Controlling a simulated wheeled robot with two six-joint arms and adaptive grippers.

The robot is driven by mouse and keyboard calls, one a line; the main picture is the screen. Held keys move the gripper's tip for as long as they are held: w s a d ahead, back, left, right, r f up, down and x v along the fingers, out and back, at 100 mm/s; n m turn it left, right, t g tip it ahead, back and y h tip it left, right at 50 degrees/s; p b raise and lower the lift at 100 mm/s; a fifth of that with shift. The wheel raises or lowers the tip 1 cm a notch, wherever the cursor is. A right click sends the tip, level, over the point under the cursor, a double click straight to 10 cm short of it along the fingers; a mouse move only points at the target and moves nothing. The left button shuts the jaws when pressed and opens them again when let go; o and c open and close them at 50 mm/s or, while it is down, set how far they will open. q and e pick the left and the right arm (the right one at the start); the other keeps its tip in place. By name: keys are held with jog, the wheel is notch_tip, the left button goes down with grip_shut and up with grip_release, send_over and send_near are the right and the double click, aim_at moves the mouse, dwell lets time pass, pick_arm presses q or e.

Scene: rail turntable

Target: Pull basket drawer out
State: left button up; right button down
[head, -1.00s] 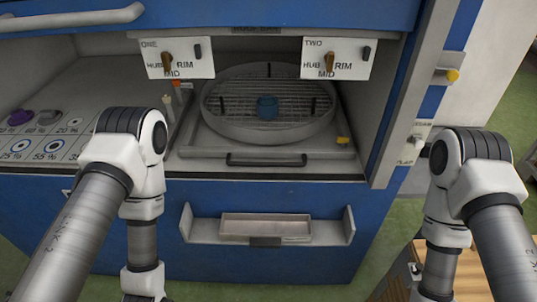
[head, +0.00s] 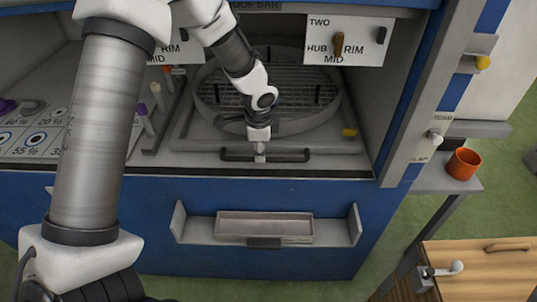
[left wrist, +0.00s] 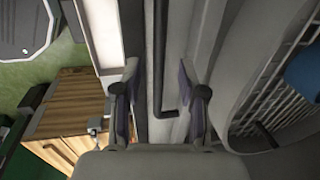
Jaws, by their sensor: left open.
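The basket drawer is a grey tray (head: 340,143) inside the blue cabinet. It bears a round wire basket (head: 320,84), partly hidden by my left arm. A dark bar handle (head: 315,156) runs along the tray's front edge. My left gripper (head: 260,154) is open and points down at the middle of this handle. In the left wrist view the handle (left wrist: 159,60) runs between the two spread fingers of my left gripper (left wrist: 160,92). I cannot tell whether the fingers touch it. The basket rim (left wrist: 235,90) is to their right. My right gripper is out of view.
A shelf with a pale tray (head: 265,226) juts from the cabinet below the drawer. Sign TWO (head: 345,38) hangs above the basket's right side. An orange cup (head: 463,163) stands on a side shelf. A wooden cabinet (head: 480,270) stands at the lower right.

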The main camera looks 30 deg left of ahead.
pick_arm(q)
jog(key=f, duration=0.3)
jog(key=shift+w+a+f, duration=0.2)
jog(key=shift+w+f, duration=0.05)
jog(key=shift+w, duration=0.05)
grip_shut()
